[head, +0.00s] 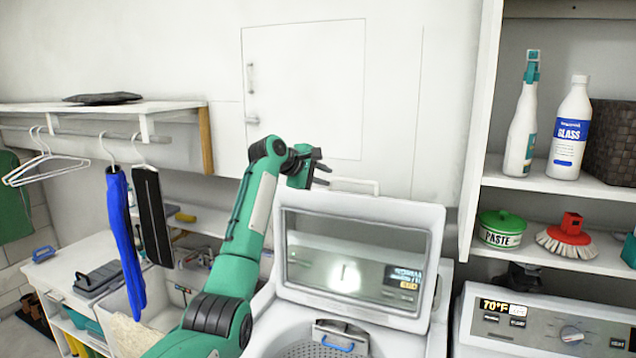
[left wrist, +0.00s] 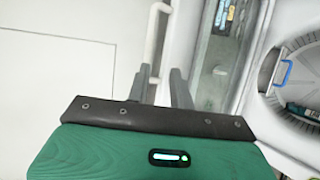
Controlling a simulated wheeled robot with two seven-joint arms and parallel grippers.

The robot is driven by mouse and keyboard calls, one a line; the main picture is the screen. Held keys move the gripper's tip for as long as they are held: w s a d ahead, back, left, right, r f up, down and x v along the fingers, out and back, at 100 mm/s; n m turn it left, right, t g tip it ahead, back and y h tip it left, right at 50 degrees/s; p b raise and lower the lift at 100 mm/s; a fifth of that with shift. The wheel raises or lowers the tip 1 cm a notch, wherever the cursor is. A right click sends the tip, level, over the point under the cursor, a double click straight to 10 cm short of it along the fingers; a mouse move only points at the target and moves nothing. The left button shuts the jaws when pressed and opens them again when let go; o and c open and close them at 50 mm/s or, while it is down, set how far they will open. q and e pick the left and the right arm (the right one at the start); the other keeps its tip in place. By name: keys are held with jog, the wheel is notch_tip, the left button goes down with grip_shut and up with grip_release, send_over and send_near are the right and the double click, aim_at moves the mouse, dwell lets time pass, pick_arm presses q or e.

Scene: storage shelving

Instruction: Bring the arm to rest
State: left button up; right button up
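My left arm is green with dark joints and rises from the bottom of the head view. Its left gripper (head: 322,172) is at the upper left of the washer's raised lid (head: 362,208), in front of the white wall. In the left wrist view the two grey fingers of the gripper (left wrist: 161,88) stand apart with nothing between them. A white bar (left wrist: 156,40) shows beyond them in that view. My right gripper is in neither view.
The open washer drum (head: 325,347) is below the lid. Shelves at right hold a spray bottle (head: 523,118), a glass cleaner bottle (head: 571,130), a paste tin (head: 501,229) and a red brush (head: 568,238). Hangers (head: 45,168) and hanging trousers (head: 153,215) are at left.

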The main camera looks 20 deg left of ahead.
pick_arm(q)
jog(key=shift+v, duration=0.95)
